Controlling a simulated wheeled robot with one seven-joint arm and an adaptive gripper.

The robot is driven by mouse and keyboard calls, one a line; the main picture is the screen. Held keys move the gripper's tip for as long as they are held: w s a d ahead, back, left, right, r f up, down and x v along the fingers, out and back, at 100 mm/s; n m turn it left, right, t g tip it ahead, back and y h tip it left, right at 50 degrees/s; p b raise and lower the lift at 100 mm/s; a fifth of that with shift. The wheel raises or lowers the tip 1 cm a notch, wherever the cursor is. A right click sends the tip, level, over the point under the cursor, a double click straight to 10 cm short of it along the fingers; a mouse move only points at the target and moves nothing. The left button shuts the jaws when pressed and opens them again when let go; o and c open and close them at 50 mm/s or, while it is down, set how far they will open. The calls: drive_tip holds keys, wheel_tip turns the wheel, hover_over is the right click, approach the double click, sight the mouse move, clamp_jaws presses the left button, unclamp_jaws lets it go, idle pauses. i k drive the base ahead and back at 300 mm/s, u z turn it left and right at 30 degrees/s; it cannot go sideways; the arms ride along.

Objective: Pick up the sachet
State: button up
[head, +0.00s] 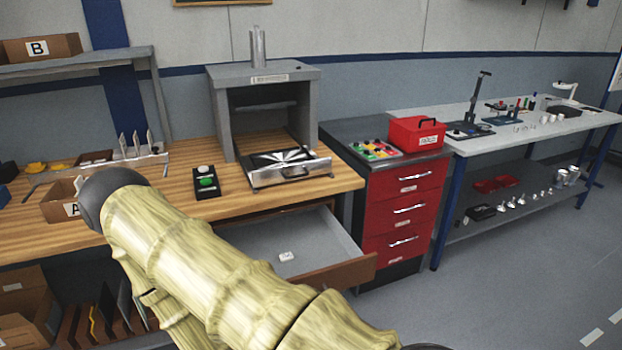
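A small white item with faint dark marking, which looks like the sachet (286,256), lies flat on the floor of an open grey drawer (325,240). The drawer is pulled out below the wooden workbench (270,195). My pale yellow-green arm crosses the lower middle of the head view and covers the drawer's left part. The white item is in plain sight, just right of and beyond the arm. My gripper does not show, so I cannot tell its state.
A red drawer cabinet (403,208) stands close right of the open drawer. The floor (500,285) on the right is clear.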

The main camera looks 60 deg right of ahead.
sight(285, 258)
drive_tip(key=z, duration=1.1)
